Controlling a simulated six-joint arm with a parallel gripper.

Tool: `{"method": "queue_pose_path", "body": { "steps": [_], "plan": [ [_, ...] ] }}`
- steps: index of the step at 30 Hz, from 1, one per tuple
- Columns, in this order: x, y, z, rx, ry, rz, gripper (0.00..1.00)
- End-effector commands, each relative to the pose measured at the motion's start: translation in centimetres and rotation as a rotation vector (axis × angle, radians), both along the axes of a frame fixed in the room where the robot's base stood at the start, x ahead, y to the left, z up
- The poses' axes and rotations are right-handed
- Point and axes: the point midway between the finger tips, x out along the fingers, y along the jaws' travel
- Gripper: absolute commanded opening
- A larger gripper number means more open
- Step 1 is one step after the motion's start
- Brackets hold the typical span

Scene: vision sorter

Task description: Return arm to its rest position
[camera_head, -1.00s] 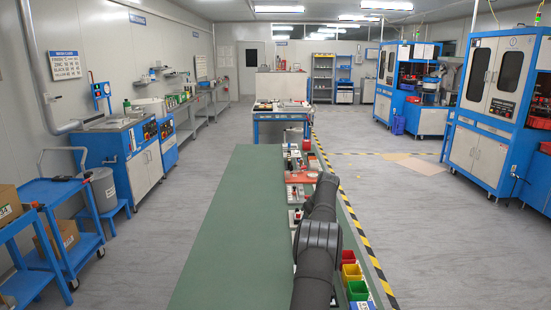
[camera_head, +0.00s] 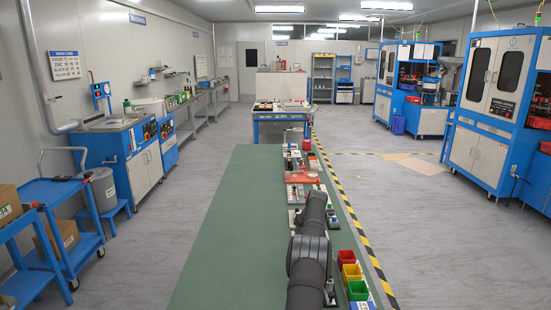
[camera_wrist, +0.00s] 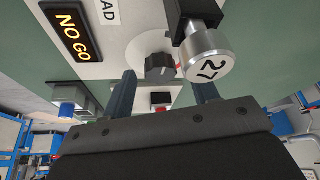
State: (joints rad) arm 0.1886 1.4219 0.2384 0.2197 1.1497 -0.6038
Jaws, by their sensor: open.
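My gripper (camera_wrist: 164,95) shows in the wrist view with its two dark blue fingers apart and nothing between them. Behind the fingers are a grey panel with a dark knob (camera_wrist: 160,66), a "NO GO" sign (camera_wrist: 72,30) and a silver cylinder marked 27 (camera_wrist: 206,56). I cannot tell whether the fingers touch any of these. In the head view my dark arm (camera_head: 308,262) lies along the right side of the green bench and hides part of the equipment there. The gripper itself cannot be made out in that view.
The green bench top (camera_head: 233,230) is clear on its left side. Red (camera_head: 346,258), yellow (camera_head: 351,273) and green (camera_head: 357,290) bins stand at its right edge. A red plate (camera_head: 302,178) and small devices line the far right side. Open floor surrounds the bench.

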Motion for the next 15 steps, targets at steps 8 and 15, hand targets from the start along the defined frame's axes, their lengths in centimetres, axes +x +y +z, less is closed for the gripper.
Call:
{"method": "queue_pose_path", "body": {
  "steps": [8,15],
  "plan": [
    [-0.08,0.29,-0.02,0.000,0.001,-0.189,0.54],
    [-0.06,0.45,0.03,0.000,0.000,-0.344,0.54]
  ]
}}
